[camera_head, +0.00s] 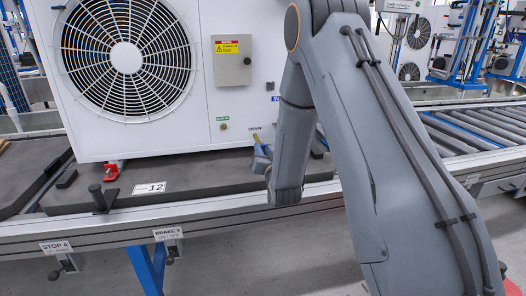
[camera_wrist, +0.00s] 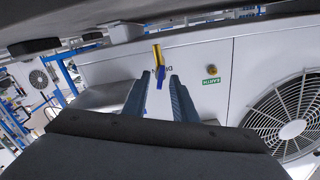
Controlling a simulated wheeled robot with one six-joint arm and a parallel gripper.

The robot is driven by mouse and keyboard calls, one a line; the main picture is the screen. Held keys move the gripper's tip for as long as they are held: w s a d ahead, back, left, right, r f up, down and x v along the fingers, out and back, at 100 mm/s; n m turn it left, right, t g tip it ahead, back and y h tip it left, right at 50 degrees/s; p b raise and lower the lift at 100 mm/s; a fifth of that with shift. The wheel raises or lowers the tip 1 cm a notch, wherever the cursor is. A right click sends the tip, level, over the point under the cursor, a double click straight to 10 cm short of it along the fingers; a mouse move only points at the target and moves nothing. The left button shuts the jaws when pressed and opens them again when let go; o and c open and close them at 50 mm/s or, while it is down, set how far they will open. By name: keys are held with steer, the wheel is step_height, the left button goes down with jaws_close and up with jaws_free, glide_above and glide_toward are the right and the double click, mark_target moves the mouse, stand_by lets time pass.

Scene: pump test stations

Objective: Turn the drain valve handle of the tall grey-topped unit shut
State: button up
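The white unit (camera_head: 180,100) with a big fan grille stands on a dark platform; its top is out of view. Its drain valve (camera_head: 256,138) is a small brass fitting low on the front, below a drain label. In the wrist view, which looks upside down, the brass valve (camera_wrist: 157,54) shows with a blue handle (camera_wrist: 160,78). My gripper (camera_wrist: 157,82) is open, with one finger on each side of the blue handle in the picture and gaps visible on both sides. I cannot tell the depth between them. In the head view my gripper (camera_head: 262,158) partly hides the handle.
A grey box with a yellow warning label (camera_head: 231,60) sits on the panel above. A dark post (camera_head: 97,197) and a card marked 12 (camera_head: 149,188) are at the platform's front left. A roller conveyor (camera_head: 470,130) runs to the right.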

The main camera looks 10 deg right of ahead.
jaws_close()
steer(key=shift+m, duration=0.3)
steer(key=m, duration=0.9)
steer(key=m+p, duration=0.1)
steer(key=m, duration=0.3)
steer(key=shift+d+f+m, duration=0.2)
steer(key=shift+f+m, duration=0.1)
stand_by(0.4)
